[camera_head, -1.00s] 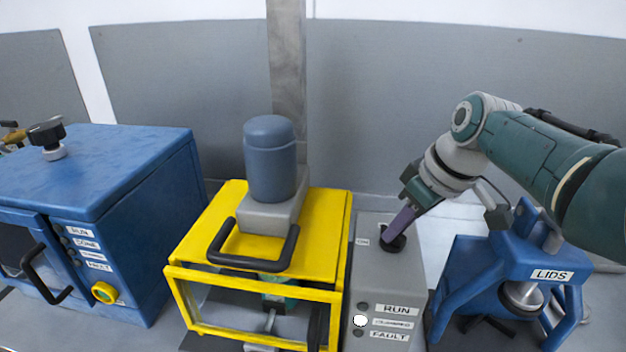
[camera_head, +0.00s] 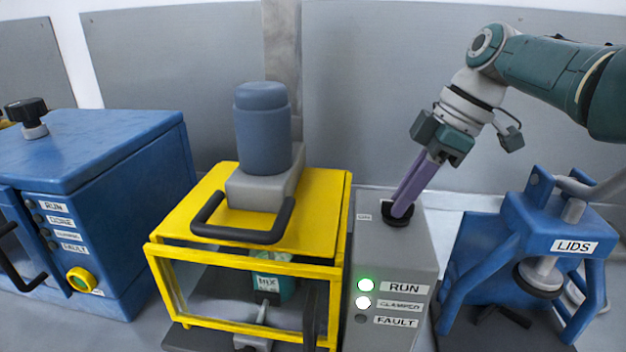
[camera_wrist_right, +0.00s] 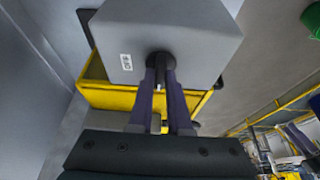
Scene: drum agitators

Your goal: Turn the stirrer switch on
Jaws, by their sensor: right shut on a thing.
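The stirrer switch is a black knob (camera_head: 397,214) on top of the grey control box (camera_head: 398,255), and it also shows in the right wrist view (camera_wrist_right: 161,62). My right gripper (camera_head: 403,205) comes down on it at a tilt, its purple fingers shut on the knob. In the wrist view both fingers (camera_wrist_right: 163,78) touch it from either side. On the box front the RUN lamp (camera_head: 366,285) glows green and the CLAMPED lamp (camera_head: 363,302) glows white. The FAULT lamp (camera_head: 361,319) is dark. My left gripper is not in view.
The yellow-framed stirrer (camera_head: 255,205) with a grey-blue motor (camera_head: 263,140) stands left of the box, holding a green container (camera_head: 272,287). A blue cabinet (camera_head: 110,190) is at the far left. A blue LIDS stand (camera_head: 540,225) is close on the right.

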